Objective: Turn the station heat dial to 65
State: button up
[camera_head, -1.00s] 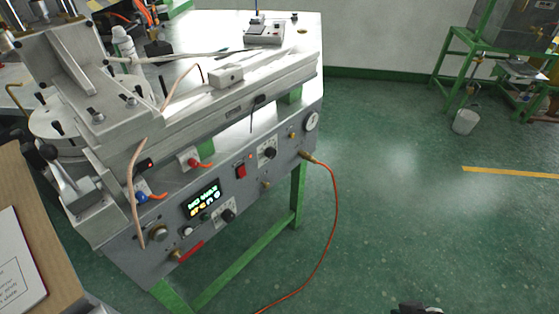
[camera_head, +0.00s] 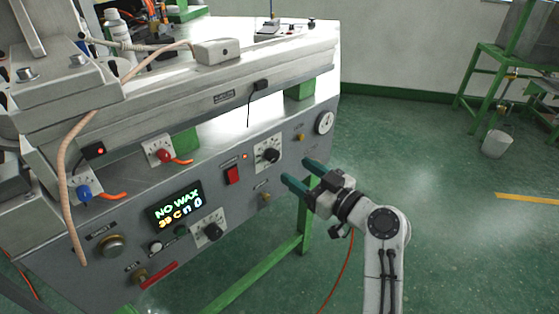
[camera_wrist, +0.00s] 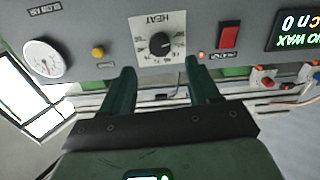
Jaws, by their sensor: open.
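The heat dial (camera_head: 268,155) is a black knob on a white scale plate, on the upper right of the grey station panel (camera_head: 130,213). In the wrist view the dial (camera_wrist: 160,43) shows upside down under the word HEAT, ahead of my fingers. Its exact setting is too small to read. My gripper (camera_head: 300,174), with green fingers, is open and empty. It is just right of and below the dial in the head view, apart from it. In the wrist view the two fingertips (camera_wrist: 160,78) point at the panel, with the dial between and beyond them.
A red switch (camera_head: 232,175) and a lit display (camera_head: 176,206) reading NO WAX are left of the dial. A second black knob (camera_head: 212,231) sits lower. A round gauge (camera_head: 324,122) is to the right. An orange hose (camera_head: 341,270) hangs by my arm. Green floor lies open at right.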

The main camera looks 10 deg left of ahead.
aim_at(275, 157)
jog(key=x, duration=0.7)
jog(key=shift+w+a+b, duration=0.15)
jog(key=shift+b, duration=0.25)
jog(key=c, duration=1)
